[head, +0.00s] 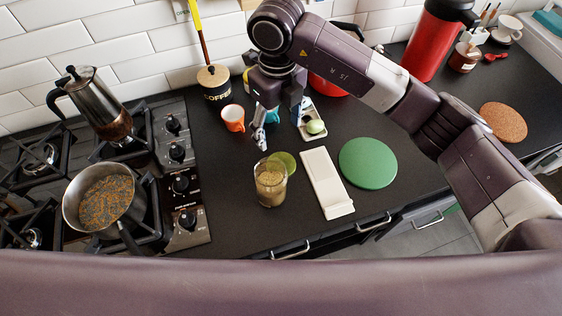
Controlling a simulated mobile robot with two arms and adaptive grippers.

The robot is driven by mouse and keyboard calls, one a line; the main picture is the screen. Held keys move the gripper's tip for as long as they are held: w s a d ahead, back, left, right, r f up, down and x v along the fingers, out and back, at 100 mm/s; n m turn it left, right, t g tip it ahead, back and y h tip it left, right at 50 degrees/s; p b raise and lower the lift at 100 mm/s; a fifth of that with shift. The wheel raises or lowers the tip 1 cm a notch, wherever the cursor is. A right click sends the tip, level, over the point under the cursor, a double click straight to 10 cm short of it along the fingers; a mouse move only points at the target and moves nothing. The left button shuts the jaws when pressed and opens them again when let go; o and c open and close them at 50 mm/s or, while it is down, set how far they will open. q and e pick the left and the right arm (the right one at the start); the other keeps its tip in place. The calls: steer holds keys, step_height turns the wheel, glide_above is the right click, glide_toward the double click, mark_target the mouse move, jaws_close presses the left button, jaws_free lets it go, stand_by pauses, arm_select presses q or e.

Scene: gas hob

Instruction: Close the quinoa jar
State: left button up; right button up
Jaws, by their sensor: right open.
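The quinoa jar (270,187) is a clear glass jar with pale grain inside, standing upright on the dark counter right of the hob. Its top looks uncovered. A translucent green round lid (287,161) shows just behind and right of the jar's rim; I cannot tell whether it touches the jar. My right gripper (270,132) points down behind the jar and lid, open and empty, its fingertips apart from both. My left gripper is not in view.
A white board (325,184) and a green round mat (368,163) lie right of the jar. An orange cup (233,118) and a coffee canister (214,86) stand behind left. A saucepan (101,197) and moka pot (95,102) are on the hob.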

steer(key=p, duration=0.2)
glide_above(280, 158)
steer(key=s, duration=0.1)
step_height(280, 158, down, 6)
steer(key=shift+a+r, duration=0.15)
steer(key=shift+r, duration=0.05)
steer(key=shift+f, duration=0.65)
steer(key=f, duration=0.1)
steer(key=f+p, duration=0.1)
steer(key=f, duration=0.1)
steer(key=f+p, duration=0.1)
steer(key=shift+s+f, duration=0.25)
steer(key=shift+s, duration=0.15)
steer(key=shift+w+f, duration=0.1)
steer(key=shift+f, duration=0.25)
steer(key=c, duration=0.5)
